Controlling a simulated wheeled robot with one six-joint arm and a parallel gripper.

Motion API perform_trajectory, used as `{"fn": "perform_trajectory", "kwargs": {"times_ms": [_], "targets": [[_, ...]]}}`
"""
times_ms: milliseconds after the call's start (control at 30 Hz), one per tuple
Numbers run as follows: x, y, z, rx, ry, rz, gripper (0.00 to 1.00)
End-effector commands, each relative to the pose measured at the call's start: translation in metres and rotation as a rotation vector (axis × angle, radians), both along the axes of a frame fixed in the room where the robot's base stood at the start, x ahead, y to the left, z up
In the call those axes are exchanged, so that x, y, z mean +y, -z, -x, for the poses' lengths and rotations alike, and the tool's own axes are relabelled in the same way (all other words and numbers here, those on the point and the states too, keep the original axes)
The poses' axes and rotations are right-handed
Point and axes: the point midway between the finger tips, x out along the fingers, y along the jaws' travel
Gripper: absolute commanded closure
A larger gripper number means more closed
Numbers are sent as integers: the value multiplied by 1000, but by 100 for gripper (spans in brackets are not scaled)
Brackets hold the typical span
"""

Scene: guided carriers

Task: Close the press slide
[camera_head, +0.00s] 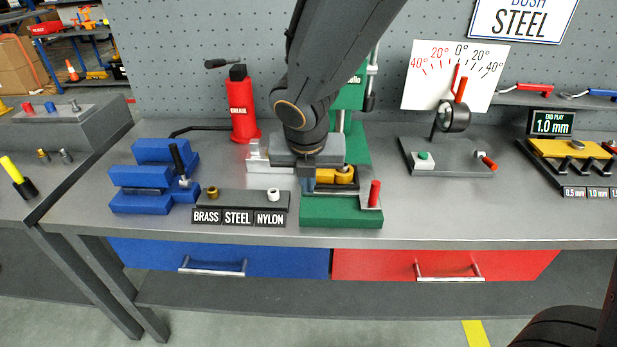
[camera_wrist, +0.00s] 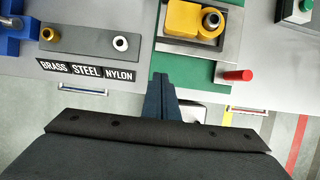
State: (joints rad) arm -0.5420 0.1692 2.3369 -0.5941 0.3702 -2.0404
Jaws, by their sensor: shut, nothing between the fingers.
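The green press (camera_head: 341,213) stands mid-bench; its column rises behind my arm. Its slide is a grey tray (camera_head: 370,193) with a red handle (camera_head: 375,192) at the front right corner. A yellow block (camera_head: 345,175) sits in the tray, partly hidden by my wrist. In the wrist view the slide (camera_wrist: 229,50) shows the yellow block (camera_wrist: 182,20) with a round metal bush, and the red handle (camera_wrist: 236,75) sticks out to the right. My gripper (camera_head: 311,187) is shut and empty, pointing down over the front left of the press. Its fingertips (camera_wrist: 164,78) show left of the handle.
A bush rack (camera_head: 242,199) labelled BRASS, STEEL, NYLON lies left of the press, beside a blue vise (camera_head: 140,180).

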Motion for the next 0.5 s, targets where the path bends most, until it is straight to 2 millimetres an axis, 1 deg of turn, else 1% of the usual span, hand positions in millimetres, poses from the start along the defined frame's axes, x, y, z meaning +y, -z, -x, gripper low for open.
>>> {"fn": "perform_trajectory", "kwargs": {"times_ms": [33,300,367,500], "targets": [[-1,13,-4,5,1,3,100],[-2,62,-23,4,2,1,100],[-2,55,-34,1,6,-1,100],[-2,54,-50,1,4,-1,100]]}}
